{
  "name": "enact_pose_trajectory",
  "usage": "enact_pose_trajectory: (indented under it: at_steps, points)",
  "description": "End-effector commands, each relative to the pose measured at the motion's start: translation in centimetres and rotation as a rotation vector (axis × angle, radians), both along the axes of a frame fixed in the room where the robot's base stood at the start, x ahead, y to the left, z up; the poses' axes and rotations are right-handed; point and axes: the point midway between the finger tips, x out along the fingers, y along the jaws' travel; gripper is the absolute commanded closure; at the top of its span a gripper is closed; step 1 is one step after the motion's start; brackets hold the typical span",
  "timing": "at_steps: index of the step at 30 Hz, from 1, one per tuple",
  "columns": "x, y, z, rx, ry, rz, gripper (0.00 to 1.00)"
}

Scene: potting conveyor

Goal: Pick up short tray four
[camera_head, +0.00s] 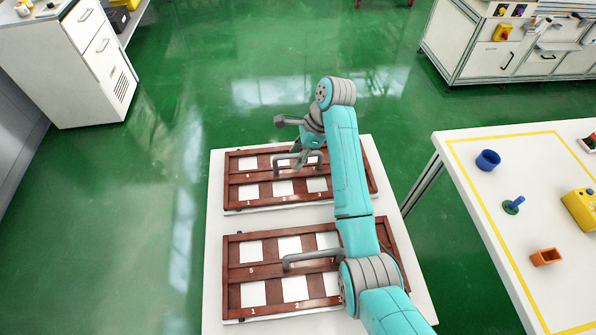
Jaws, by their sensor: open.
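Two brown trays with white square panels lie one behind the other on a white table. The near tray (234,268) and the far tray (230,178) each have a grey bar handle across the top. Small numbers show on the panels, but I cannot tell which tray is number four. My gripper (303,153) is open at the far tray, over its handle (284,157). I cannot tell whether its fingers touch the handle. My arm hides the right part of both trays.
The white table (213,225) has narrow bare margins around the trays. At right, a yellow-lined white table (480,160) holds a blue cup (488,160), a blue peg on a green base (514,205), an orange block (546,257) and a yellow box (580,208). Green floor lies open at left.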

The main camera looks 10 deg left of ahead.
Motion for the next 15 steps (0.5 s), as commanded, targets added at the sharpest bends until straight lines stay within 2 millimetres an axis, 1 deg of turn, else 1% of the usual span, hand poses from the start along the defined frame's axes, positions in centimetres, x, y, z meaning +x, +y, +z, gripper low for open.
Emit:
enact_pose_trajectory:
  at_steps: [15]
  points:
    - [0.0,-0.01,-0.47,0.0,0.001,0.0,0.54]
